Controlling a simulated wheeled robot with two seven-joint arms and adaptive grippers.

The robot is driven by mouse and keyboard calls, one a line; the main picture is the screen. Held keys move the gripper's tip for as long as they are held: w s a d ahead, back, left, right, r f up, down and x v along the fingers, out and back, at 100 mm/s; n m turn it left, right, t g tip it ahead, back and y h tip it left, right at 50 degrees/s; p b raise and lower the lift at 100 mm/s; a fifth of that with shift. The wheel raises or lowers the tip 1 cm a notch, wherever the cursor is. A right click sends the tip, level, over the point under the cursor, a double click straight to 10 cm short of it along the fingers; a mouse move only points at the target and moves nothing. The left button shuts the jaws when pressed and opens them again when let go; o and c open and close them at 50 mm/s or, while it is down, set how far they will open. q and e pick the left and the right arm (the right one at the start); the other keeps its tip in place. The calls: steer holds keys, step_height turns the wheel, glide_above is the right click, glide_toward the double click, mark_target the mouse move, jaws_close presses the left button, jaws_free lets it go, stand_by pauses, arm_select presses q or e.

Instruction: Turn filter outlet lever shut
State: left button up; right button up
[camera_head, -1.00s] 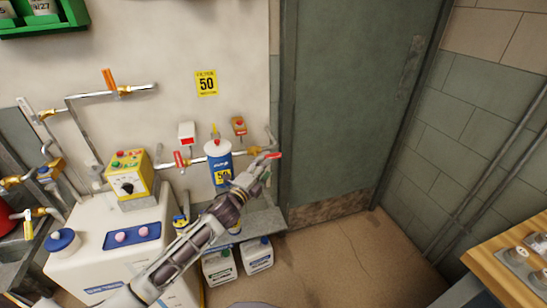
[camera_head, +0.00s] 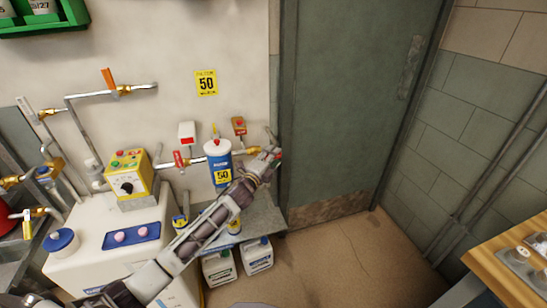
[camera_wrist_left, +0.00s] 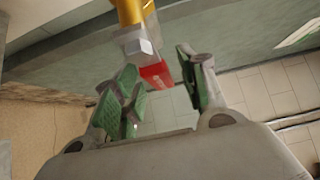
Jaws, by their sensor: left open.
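The filter outlet lever is a red-tipped handle (camera_wrist_left: 155,74) on a brass valve (camera_wrist_left: 130,11), just right of the blue-and-white filter housing (camera_head: 219,160). In the head view the brass fitting (camera_head: 253,150) shows, while my gripper mostly hides the lever. My left gripper (camera_head: 271,154) reaches this spot from the lower left. In the left wrist view my left gripper (camera_wrist_left: 157,68) is open, with green finger pads on either side of the lever's red end. I cannot tell whether a pad touches it. My right gripper is not in view.
Another red lever (camera_head: 178,158) sits left of the filter. A yellow control box (camera_head: 129,175) stands on a white tank (camera_head: 90,220). White jugs (camera_head: 219,267) stand on the floor below. A green door (camera_head: 350,100) is close on the right. The floor before it is clear.

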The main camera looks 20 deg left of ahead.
arm_select(q)
steer(key=shift+w+d, duration=0.1)
steer(key=shift+w, duration=0.45)
jaws_close()
